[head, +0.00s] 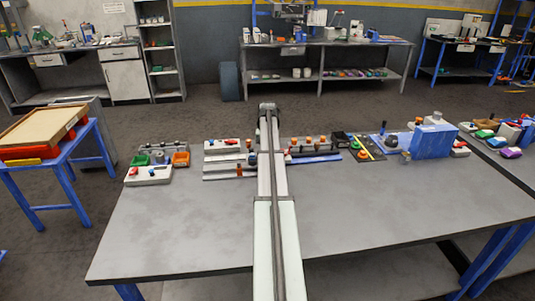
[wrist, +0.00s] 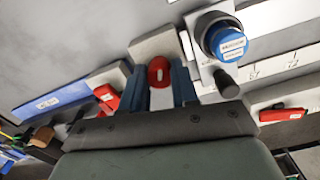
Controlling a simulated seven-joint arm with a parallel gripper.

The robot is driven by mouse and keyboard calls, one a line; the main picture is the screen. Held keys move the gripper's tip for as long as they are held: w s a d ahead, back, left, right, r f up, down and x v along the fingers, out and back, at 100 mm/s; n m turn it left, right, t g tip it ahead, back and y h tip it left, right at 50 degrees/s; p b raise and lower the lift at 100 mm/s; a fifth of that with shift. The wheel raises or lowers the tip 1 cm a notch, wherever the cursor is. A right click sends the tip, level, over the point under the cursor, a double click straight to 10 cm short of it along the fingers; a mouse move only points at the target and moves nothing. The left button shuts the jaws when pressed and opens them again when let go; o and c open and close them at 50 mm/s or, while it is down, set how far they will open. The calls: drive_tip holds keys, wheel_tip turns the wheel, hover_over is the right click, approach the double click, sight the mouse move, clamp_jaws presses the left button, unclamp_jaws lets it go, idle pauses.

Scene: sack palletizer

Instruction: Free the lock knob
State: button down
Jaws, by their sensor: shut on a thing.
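In the wrist view a red knob (wrist: 159,72) with a pale mark on its face sits on a light grey block (wrist: 152,46). I take it to be the lock knob. My gripper (wrist: 160,86) has its two blue fingers on either side of the knob and is shut on it. In the head view my arm runs up the middle of the table and hides the knob and the fingers. I cannot tell how far the knob is turned.
Right of the knob is a round blue labelled button (wrist: 229,40) with a black handle (wrist: 226,84) close below it. Red parts (wrist: 107,97) and a blue bar (wrist: 51,103) lie to the left. The grey table's (head: 170,230) near half is clear.

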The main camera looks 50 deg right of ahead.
drive_tip(key=shift+n, duration=2.3)
drive_tip(key=c, duration=0.8)
unclamp_jaws()
drive_tip(key=shift+c, duration=0.2)
wheel_tip(320, 180, up, 14)
drive_tip(key=shift+f, duration=0.1)
